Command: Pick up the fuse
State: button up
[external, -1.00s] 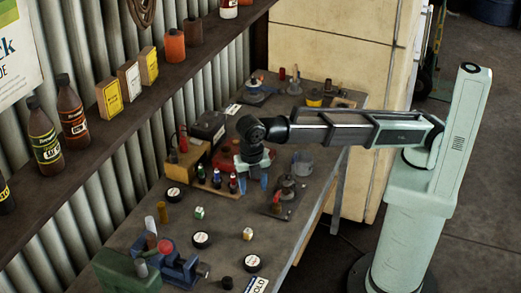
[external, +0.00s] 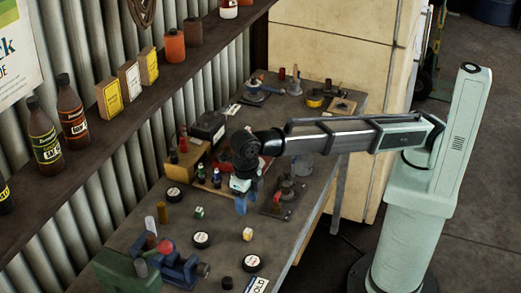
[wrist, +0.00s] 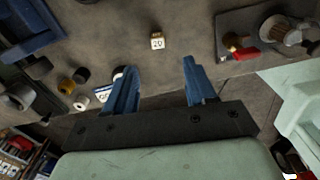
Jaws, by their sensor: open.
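A small cream block marked "20" (wrist: 158,41) lies on the bench in the wrist view, ahead of and roughly midway between my fingers. It looks like the fuse. It appears to be the small pale block (external: 248,234) in the external view, near the front edge of the bench. My gripper (wrist: 157,70) is open and empty, its two blue fingers wide apart. In the external view my gripper (external: 241,205) hangs above the bench, behind the block and apart from it.
A blue vise (external: 180,264) stands to the left. Another small green-and-white block (external: 199,212) lies farther left. A dark plate with a red-handled part (external: 280,203) lies behind right.

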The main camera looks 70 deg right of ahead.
send_over(246, 230)
jog(key=f, duration=0.7)
jog(key=shift+s+d, duration=0.1)
jog(key=shift+d, duration=0.2)
jog(key=shift+a+f, duration=0.15)
jog(key=shift+f, duration=1.25)
jog(key=shift+a+f, duration=0.1)
jog(key=shift+f, duration=1.25)
jog(key=shift+c, duration=0.4)
grip_shut()
notch_tip(246, 230, up, 10)
jog(key=shift+w, duration=0.2)
